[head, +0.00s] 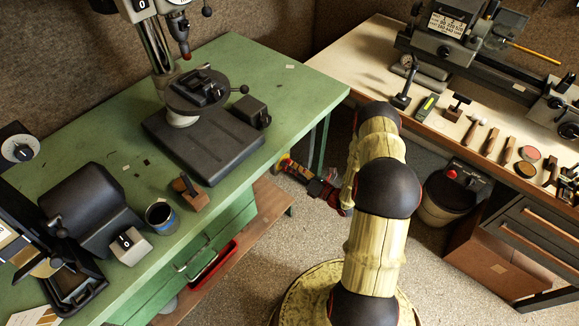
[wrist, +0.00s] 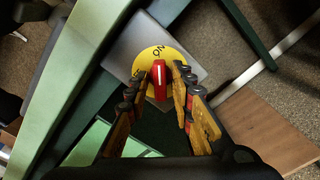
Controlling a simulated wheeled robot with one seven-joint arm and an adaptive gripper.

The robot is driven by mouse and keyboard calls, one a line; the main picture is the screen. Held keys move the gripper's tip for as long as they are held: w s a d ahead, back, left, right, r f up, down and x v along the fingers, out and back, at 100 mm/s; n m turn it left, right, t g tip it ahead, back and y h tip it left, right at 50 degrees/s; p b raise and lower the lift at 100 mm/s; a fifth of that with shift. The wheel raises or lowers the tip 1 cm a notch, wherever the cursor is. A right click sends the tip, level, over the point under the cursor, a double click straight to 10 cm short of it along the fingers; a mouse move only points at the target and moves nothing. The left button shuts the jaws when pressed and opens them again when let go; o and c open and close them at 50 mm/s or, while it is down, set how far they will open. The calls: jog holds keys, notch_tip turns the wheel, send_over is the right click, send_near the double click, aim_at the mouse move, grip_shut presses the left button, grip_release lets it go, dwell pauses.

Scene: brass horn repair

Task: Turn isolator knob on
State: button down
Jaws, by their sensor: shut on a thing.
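The isolator has a round yellow plate (wrist: 141,62) on a grey box (wrist: 190,40) by the green bench's frame. A red knob (wrist: 159,84) with a white line stands at the plate's middle. My gripper (wrist: 158,76) is shut on the knob, one finger on each side. The knob is hidden there.
The green bench (head: 275,75) stands left, with a drill press (head: 205,130) on it. A wooden lower shelf (head: 268,212) juts out below. A second bench (head: 350,60) with tools and a lathe stands right.

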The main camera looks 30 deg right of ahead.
dwell(0.3)
jog(key=c, duration=1.8)
grip_release()
jog(key=shift+c, duration=0.2)
jog(key=v, duration=1.2)
